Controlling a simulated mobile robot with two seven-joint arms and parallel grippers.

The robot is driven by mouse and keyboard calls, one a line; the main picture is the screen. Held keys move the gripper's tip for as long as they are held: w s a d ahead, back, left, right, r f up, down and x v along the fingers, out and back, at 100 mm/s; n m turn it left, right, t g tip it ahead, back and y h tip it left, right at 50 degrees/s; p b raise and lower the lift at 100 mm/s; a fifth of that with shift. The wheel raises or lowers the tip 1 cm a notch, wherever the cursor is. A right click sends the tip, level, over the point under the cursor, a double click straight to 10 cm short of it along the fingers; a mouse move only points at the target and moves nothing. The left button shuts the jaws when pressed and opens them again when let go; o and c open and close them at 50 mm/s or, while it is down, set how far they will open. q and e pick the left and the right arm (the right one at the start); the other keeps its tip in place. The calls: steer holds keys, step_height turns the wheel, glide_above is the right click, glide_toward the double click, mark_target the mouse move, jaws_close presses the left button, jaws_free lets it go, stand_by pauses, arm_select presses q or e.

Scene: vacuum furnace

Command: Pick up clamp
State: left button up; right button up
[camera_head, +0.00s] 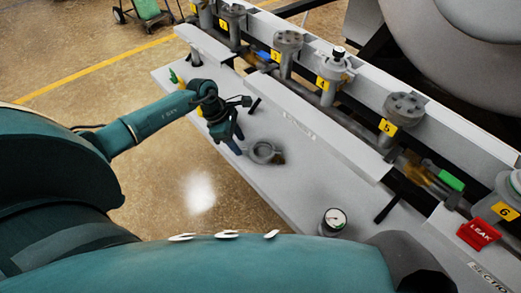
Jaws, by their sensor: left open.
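A grey ring-shaped clamp (263,152) lies on the light grey shelf (290,185), with a small brownish part at its right side. My left gripper (238,141) is open, just left of the clamp and above the shelf edge. It looks empty. Whether a fingertip touches the clamp cannot be told from this angle. My right gripper is not in view.
A round gauge (334,220) stands on the shelf at lower right. Numbered grey valves (400,110) line the rail behind. A red LEAK tag (478,233) hangs at right. Yellow and green items (177,80) sit at the shelf's far left end.

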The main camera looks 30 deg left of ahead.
arm_select(q)
steer(key=shift+x, duration=1.1)
jaws_close()
